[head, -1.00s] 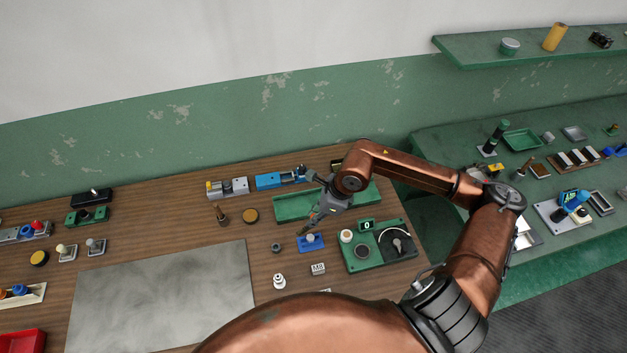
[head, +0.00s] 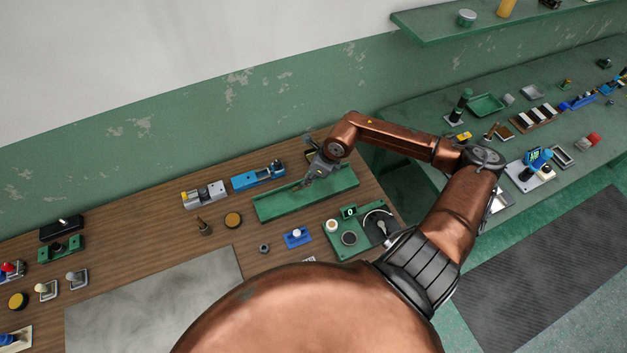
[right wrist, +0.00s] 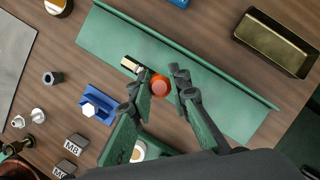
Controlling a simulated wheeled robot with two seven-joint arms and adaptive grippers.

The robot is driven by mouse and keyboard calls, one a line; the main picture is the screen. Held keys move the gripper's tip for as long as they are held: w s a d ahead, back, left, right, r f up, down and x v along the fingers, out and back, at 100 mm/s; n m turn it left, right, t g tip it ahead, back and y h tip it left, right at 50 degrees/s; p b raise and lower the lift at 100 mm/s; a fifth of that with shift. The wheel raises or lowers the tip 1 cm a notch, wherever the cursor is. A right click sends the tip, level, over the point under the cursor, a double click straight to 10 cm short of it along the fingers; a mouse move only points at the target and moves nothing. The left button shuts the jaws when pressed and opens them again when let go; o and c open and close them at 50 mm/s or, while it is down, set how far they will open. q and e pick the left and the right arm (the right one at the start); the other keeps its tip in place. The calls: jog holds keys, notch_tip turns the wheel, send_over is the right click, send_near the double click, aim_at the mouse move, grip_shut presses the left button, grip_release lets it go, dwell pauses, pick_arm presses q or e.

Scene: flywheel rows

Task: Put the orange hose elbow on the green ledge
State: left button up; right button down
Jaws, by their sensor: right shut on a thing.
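The orange hose elbow (right wrist: 160,85) shows in the right wrist view as a small orange-red round end between my right fingertips. My right gripper (right wrist: 161,90) is shut on it. In the head view my right gripper (head: 305,184) is over the green ledge (head: 285,208), a long green strip on the wooden bench; the elbow is too small to make out there. The ledge (right wrist: 112,36) lies behind the fingers in the right wrist view. I cannot tell whether the elbow touches it. My left gripper is not in view.
A small cream-and-black block (right wrist: 131,64) shows beside the fingers. A brass tray (right wrist: 275,42) lies beyond the ledge. A blue block (head: 297,237) and a green dial panel (head: 360,233) stand in front of it. A blue vise-like device (head: 258,176) is behind its left end.

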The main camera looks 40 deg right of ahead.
jog(key=d+f, duration=0.2)
jog(key=shift+w+d+f, duration=0.15)
jog(key=shift+w+f, duration=0.05)
jog(key=shift+f, duration=0.2)
jog(key=f, duration=0.1)
jog(key=f+p, duration=0.1)
jog(key=f, duration=0.1)
jog(key=shift+d+f+p, duration=0.3)
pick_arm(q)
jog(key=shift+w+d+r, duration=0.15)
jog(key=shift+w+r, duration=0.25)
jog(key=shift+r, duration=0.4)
pick_arm(e)
jog(key=c, duration=1.8)
grip_release()
jog(key=shift+f, duration=0.1)
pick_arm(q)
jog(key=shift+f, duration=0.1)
pick_arm(e)
jog(key=shift+r, duration=0.25)
pick_arm(q)
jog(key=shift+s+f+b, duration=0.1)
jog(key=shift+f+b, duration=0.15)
jog(key=shift+b, duration=0.2)
pick_arm(e)
jog(key=v, duration=1.1)
jog(key=shift+s+r, duration=0.25)
jog(key=shift+r, duration=0.05)
